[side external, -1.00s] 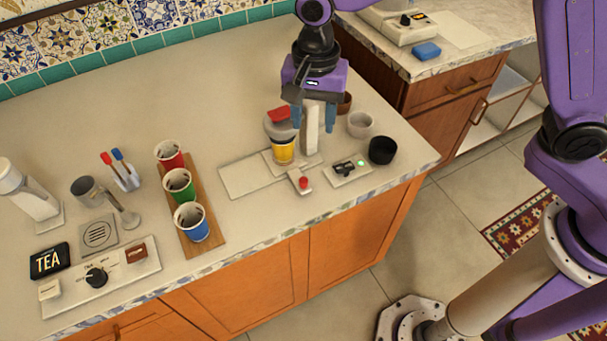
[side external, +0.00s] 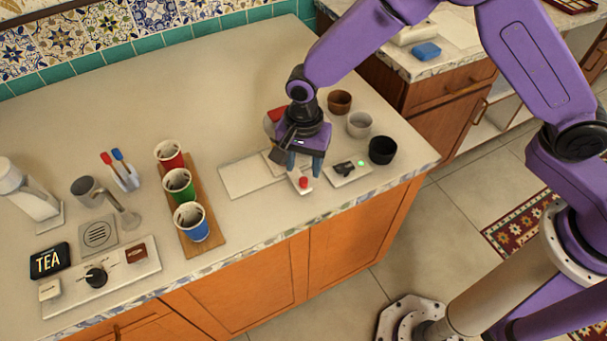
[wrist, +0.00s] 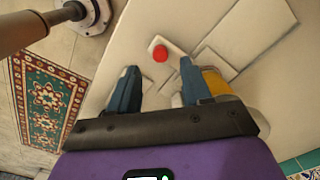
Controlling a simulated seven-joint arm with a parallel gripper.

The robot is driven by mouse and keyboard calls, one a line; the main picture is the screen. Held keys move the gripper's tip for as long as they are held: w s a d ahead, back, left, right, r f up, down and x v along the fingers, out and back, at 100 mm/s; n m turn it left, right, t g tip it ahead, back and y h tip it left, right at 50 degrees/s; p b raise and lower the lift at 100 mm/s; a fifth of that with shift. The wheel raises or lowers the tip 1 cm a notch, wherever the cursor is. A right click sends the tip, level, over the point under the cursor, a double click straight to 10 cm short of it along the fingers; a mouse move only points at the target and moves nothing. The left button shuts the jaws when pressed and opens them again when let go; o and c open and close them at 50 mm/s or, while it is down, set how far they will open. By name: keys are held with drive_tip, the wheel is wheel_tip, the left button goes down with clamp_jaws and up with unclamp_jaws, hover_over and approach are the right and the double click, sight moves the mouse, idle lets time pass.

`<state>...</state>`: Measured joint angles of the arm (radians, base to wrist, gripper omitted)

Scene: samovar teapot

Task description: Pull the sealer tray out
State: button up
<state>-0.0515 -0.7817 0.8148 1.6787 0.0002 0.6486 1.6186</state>
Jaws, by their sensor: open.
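The sealer stands near the right end of the counter, mostly hidden behind my gripper; its red top (side external: 276,115) shows. A pale square plate, apparently the sealer tray (side external: 272,164), shows at its base, and its corner appears in the wrist view (wrist: 211,66). A small white block with a red knob (side external: 303,182) sits in front, also in the wrist view (wrist: 158,53). My gripper (side external: 303,174) is open and empty, pointing down over this block. In the wrist view the blue fingertips (wrist: 158,69) are either side of the knob's line. A yellow cup (wrist: 217,83) is partly hidden behind the right finger.
A flat white plate (side external: 247,177) lies left of the sealer. A small panel with a green light (side external: 348,172) and a black bowl (side external: 382,150) are to the right, near the counter edge. Red, green and blue cups (side external: 180,187) stand on a wooden board to the left.

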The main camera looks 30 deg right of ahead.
sight(303, 181)
drive_tip(key=shift+f, duration=2.4)
drive_tip(key=shift+a, duration=0.1)
clamp_jaws()
